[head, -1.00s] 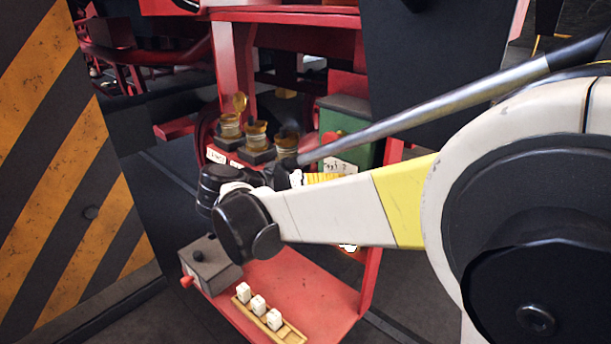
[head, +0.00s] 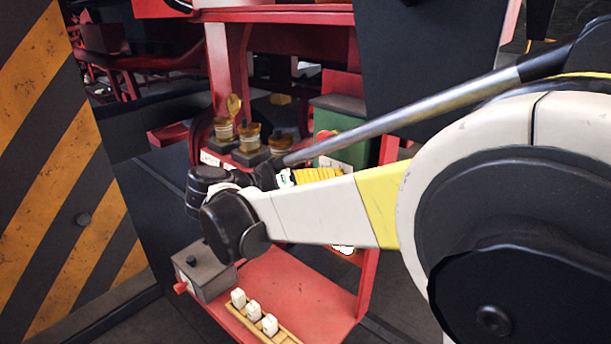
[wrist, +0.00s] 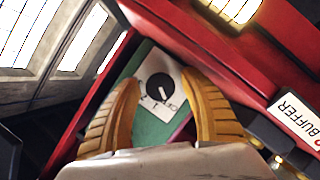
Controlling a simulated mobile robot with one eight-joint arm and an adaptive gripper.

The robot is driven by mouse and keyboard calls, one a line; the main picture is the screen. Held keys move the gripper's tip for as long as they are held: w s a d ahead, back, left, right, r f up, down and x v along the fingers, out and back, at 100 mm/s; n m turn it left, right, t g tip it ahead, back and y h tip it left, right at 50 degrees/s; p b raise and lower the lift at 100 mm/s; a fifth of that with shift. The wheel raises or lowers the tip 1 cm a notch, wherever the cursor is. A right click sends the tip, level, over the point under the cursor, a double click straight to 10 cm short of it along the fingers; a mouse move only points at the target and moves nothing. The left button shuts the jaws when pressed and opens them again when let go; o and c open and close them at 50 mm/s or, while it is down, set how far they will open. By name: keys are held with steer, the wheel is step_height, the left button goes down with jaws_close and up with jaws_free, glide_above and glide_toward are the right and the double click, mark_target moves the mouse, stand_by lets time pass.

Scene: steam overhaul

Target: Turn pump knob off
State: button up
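The pump knob (wrist: 160,87) is a round black dial with a white pointer mark, on a white lettered plate (wrist: 150,103). The plate is on the green box (wrist: 146,62), which also shows in the head view (head: 352,152). The knob is hidden in the head view. My gripper (wrist: 160,78) is open, with its ribbed yellow fingers apart and the knob between them in the wrist picture. The knob looks some way beyond the fingertips; I cannot tell the exact gap. In the head view, my arm partly hides the gripper.
Brass-topped fittings (head: 250,140) stand left of the green box. Below, a red shelf (head: 300,290) holds a grey box (head: 205,270) and a wooden tray (head: 288,336) with white blocks.

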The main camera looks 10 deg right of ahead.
steer(key=v, duration=1.2)
steer(key=shift+d, duration=0.1)
